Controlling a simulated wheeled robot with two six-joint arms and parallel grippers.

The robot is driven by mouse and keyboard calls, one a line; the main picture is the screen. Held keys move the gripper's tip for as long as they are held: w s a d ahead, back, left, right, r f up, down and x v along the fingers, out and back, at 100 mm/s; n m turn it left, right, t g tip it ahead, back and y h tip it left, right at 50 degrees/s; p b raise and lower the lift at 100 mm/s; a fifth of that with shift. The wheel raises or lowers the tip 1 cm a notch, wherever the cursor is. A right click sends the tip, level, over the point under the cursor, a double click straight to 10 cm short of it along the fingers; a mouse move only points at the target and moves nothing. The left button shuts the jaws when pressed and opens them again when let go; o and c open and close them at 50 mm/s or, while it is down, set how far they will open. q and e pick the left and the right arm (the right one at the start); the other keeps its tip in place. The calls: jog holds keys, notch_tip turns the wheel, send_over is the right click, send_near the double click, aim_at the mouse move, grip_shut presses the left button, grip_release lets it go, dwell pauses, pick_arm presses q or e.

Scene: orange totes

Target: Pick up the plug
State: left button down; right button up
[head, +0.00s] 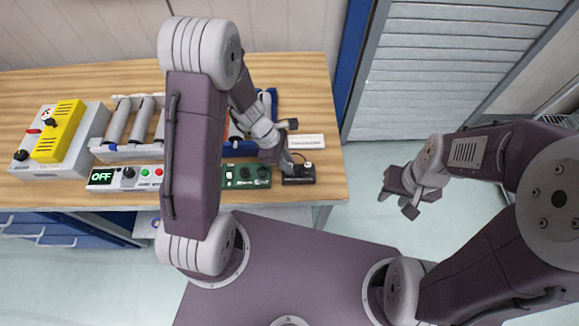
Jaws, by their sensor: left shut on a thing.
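My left gripper (284,163) reaches down over the right end of the wooden workbench (325,95). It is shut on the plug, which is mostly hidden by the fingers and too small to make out. Just below the fingertips is a small black socket box (299,178). A thin cable curves beside it. I cannot tell whether the plug touches the box. My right gripper (400,195) hangs over the floor to the right of the bench, open and empty.
A green control panel (246,175) stands left of the black box, and a white panel with an OFF display (130,178) further left. A white label card (293,141) lies behind. A yellow device (59,130) and grey rollers (118,122) fill the left. The right bench edge is clear.

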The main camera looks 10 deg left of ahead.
pick_arm(q)
notch_tip(320, 180, up, 4)
jog(key=shift+p, duration=0.7)
jog(key=s+d+r+p, duration=0.1)
jog(key=s+d+r, duration=0.4)
jog(key=d, duration=0.5)
notch_tip(320, 180, up, 2)
jog(key=shift+s, duration=0.4)
jog(key=shift+d, duration=0.1)
